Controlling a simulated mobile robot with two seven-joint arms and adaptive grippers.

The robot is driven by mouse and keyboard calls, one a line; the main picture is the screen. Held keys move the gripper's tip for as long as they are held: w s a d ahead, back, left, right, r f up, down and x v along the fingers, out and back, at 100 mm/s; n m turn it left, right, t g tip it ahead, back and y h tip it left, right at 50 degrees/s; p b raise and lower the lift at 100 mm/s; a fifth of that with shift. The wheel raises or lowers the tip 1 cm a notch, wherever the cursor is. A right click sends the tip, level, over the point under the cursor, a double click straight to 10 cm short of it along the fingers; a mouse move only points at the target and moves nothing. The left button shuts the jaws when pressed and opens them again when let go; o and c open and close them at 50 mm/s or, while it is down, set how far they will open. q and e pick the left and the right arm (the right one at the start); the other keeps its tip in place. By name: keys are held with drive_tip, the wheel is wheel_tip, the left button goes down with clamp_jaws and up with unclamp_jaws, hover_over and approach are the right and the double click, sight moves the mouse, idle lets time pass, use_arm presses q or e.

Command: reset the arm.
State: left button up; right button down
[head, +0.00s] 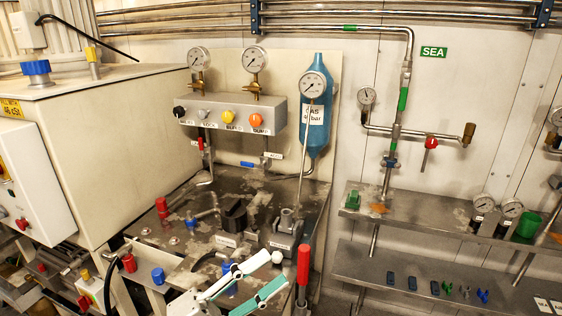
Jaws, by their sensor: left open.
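My left gripper (276,270) shows at the bottom centre, with white and teal fingers spread apart. It is open and I see nothing held between its fingers. It is in front of the metal workbench (290,190), and near a lever with a red handle (303,264) that stands to its right. I cannot tell whether the fingers touch anything. My right gripper is not in view.
A control box with coloured knobs (230,115), gauges (255,58) and a blue cylinder (318,125) are behind the bench. A large cream cabinet (120,150) stands left. Two metal shelves (425,222) with small parts are at right.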

use_arm(q)
drive_tip(key=w+a+f+n+t+y, duration=0.3)
drive_tip(key=a+f+n+t+y, duration=0.35)
drive_tip(key=f+n, duration=0.35)
drive_tip(key=s+a+f+n+g+y, duration=0.1)
drive_tip(key=s+a+f+n+y, duration=0.1)
drive_tip(key=f, duration=0.4)
drive_tip(key=s+a+f+n+g+y, duration=0.1)
drive_tip(key=s+a+f+n+y, duration=0.1)
drive_tip(key=a+f+n+y, duration=0.1)
drive_tip(key=s+a+f+n+g+y, duration=0.1)
drive_tip(key=s+a+f+n+y, duration=0.1)
drive_tip(key=f+n, duration=0.4)
wheel_tip(320, 180, down, 4)
drive_tip(key=shift+s+a+f+y, duration=0.1)
drive_tip(key=shift+s+a+y, duration=0.35)
drive_tip(key=shift+y, duration=0.7)
drive_tip(key=s+a+f+n+g, duration=0.1)
drive_tip(key=s+f, duration=0.1)
drive_tip(key=f, duration=0.1)
drive_tip(key=s+a+f+n+g+y, duration=0.1)
drive_tip(key=s+f, duration=0.2)
drive_tip(key=s+f+n+g, duration=0.1)
drive_tip(key=s+f, duration=0.2)
drive_tip(key=shift+s+a+f+g+y+p, duration=0.1)
drive_tip(key=shift+s+a+g+y+p, duration=0.1)
drive_tip(key=shift+a+g+y+p, duration=0.15)
drive_tip(key=shift+c, duration=0.4)
